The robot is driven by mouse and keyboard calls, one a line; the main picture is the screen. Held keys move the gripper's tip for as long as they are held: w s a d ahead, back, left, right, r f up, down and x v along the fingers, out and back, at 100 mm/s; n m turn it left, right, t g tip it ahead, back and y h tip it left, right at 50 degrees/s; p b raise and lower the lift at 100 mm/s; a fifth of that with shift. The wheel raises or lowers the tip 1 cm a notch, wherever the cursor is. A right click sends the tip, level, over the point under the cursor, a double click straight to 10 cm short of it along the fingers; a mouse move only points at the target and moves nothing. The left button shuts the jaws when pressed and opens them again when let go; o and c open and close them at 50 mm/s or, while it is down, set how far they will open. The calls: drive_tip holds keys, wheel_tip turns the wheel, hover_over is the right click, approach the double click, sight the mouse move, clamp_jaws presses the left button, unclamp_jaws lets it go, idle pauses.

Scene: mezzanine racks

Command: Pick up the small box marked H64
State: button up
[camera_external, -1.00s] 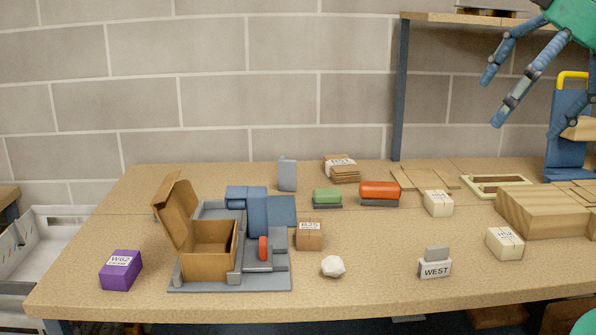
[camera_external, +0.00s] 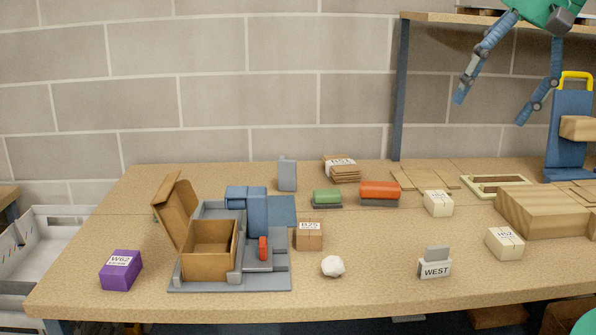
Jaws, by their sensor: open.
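No label can be read surely as H64. A small cream box (camera_external: 438,203) with a white label sits at the middle right of the table, its marking too small to read. Another small cream box (camera_external: 505,243) nearer the front right has a label that looks like H52. My gripper (camera_external: 491,107) is open and empty at the top right, in the air well above the table, apart from both boxes.
A purple W62 box (camera_external: 121,270), an open cardboard box (camera_external: 210,250) on a grey fixture, a brown B25 box (camera_external: 309,235), a white stone (camera_external: 333,266) and a WEST sign (camera_external: 435,268) stand around. A wooden block (camera_external: 540,212) is at right; a shelf post (camera_external: 399,90) rises behind.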

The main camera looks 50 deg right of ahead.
drive_tip(key=w+d+f+m+g, duration=0.2)
drive_tip(key=w+d+f+m, duration=0.3)
drive_tip(key=w+d, duration=0.45)
drive_tip(key=w+d+f+m+g, duration=0.1)
drive_tip(key=w+d+f+m, duration=0.2)
drive_tip(key=w+d+m, duration=0.6)
drive_tip(key=w+d+f+m+g, duration=0.1)
drive_tip(key=d+f+m, duration=0.3)
drive_tip(key=d+f, duration=0.5)
drive_tip(key=w+d+f+m+g, duration=0.1)
drive_tip(key=w+d+f+m, duration=0.1)
drive_tip(key=d+f+m, duration=0.3)
drive_tip(key=d+f, duration=0.4)
drive_tip(key=d, duration=0.5)
drive_tip(key=shift+d+f+m, duration=0.3)
drive_tip(key=shift+d+f, duration=0.05)
drive_tip(key=shift+f, duration=0.1)
hover_over(439, 197)
wheel_tip(439, 197, down, 7)
drive_tip(key=shift+d+f+b, duration=0.1)
drive_tip(key=shift+b, duration=0.3)
drive_tip(key=shift+w+f, duration=0.1)
drive_tip(key=shift+f, duration=0.5)
